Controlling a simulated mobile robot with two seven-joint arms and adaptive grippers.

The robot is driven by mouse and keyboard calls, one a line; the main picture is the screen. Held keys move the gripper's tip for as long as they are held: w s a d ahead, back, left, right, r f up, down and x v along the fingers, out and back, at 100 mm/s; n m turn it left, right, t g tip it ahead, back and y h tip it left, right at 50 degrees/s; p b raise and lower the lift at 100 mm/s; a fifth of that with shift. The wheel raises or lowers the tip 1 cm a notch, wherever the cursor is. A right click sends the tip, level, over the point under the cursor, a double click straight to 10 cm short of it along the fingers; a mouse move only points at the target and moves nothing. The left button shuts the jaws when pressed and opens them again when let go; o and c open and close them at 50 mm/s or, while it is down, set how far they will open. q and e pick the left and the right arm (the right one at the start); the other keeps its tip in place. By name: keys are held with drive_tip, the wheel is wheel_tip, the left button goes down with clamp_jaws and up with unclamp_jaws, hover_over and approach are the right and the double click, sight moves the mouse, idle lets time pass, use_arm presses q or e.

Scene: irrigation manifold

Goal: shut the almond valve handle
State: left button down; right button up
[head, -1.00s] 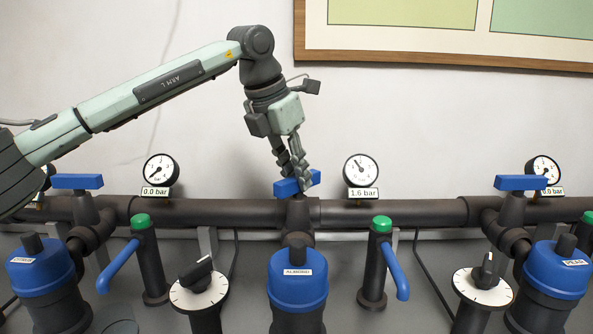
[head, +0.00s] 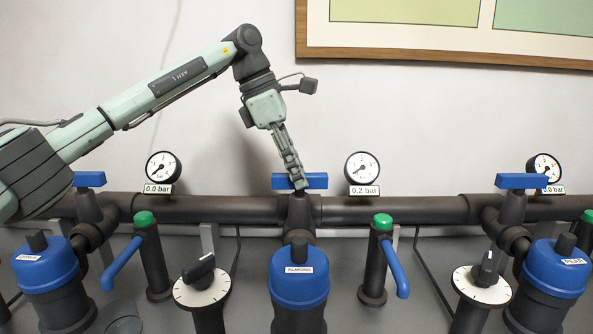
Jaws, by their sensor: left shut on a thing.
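The blue almond valve handle (head: 315,181) sits on top of the middle valve, above the blue cap labelled ALMOND (head: 298,276). The handle lies sideways, in line with the dark horizontal pipe. My left gripper (head: 299,182) comes down from above and is shut on the handle near its middle. The fingers hide part of the handle. The gauge (head: 362,169) to the right of this valve has a tag reading 0.2 bar. My right gripper is not in the head view.
Similar blue handles stand on the left valve (head: 88,179) and right valve (head: 523,181). Green-topped posts with blue levers (head: 395,268) and white dials (head: 482,286) stand in front of the pipe (head: 400,210). The wall behind is clear below the framed picture.

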use_arm(q)
drive_tip(key=shift+m, duration=0.3)
drive_tip(key=c, duration=1.4)
unclamp_jaws()
drive_tip(key=v, duration=1.2)
drive_tip(key=shift+w, duration=0.15)
drive_tip(key=shift+r, duration=0.1)
drive_tip(key=shift+r, duration=1.5)
